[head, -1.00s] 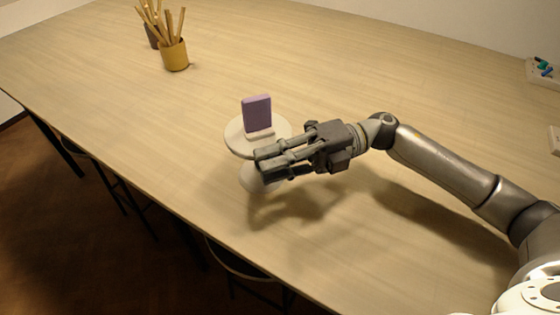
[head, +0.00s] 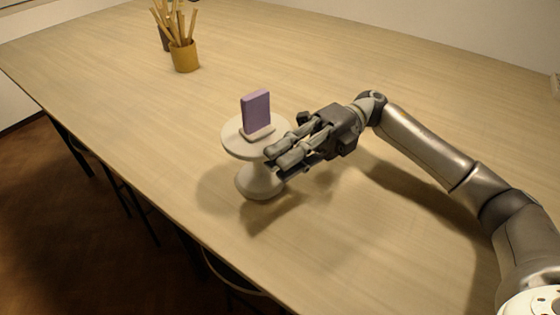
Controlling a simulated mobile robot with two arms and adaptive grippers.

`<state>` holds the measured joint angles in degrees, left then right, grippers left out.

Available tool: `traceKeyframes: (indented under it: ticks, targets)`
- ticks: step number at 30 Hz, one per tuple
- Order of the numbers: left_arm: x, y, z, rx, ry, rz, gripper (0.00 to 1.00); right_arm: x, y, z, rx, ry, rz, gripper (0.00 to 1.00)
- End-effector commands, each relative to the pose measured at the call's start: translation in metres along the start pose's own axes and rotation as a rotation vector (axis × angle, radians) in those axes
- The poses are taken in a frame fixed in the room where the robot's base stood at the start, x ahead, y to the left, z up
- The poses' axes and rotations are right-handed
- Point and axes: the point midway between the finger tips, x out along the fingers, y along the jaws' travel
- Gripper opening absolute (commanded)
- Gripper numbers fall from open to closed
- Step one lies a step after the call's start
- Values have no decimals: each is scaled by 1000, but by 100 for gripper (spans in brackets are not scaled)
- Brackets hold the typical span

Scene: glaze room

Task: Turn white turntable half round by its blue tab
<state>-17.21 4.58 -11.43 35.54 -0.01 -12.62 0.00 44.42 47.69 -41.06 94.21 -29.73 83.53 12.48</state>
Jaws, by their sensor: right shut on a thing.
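The white turntable (head: 236,140) is a round disc on a pedestal foot (head: 257,183), standing on the table near its front edge. A purple block (head: 256,111) stands upright in a small pale holder on the disc. My right gripper (head: 275,158) comes in from the right, its fingers at the disc's right front rim. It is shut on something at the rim. The blue tab does not show; the fingers cover that part of the rim, so I cannot tell what exactly is held. My left gripper is not in view.
A mustard cup (head: 185,58) with several wooden sticks stands at the back left, with a darker cup (head: 165,42) behind it. The long wooden table (head: 390,245) is otherwise mostly clear. Its front edge runs close below the turntable.

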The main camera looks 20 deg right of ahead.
Motion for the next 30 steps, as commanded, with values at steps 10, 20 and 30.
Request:
traceKeyframes:
  ticks: [10, 20, 30]
  targets:
    - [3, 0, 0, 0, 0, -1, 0, -2, -7, -3, 13, 22, -10, 0]
    - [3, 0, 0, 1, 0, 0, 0, -2, -6, -3, 13, 23, -10, 21]
    - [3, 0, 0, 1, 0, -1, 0, -2, -3, -2, 4, 19, -6, 34]
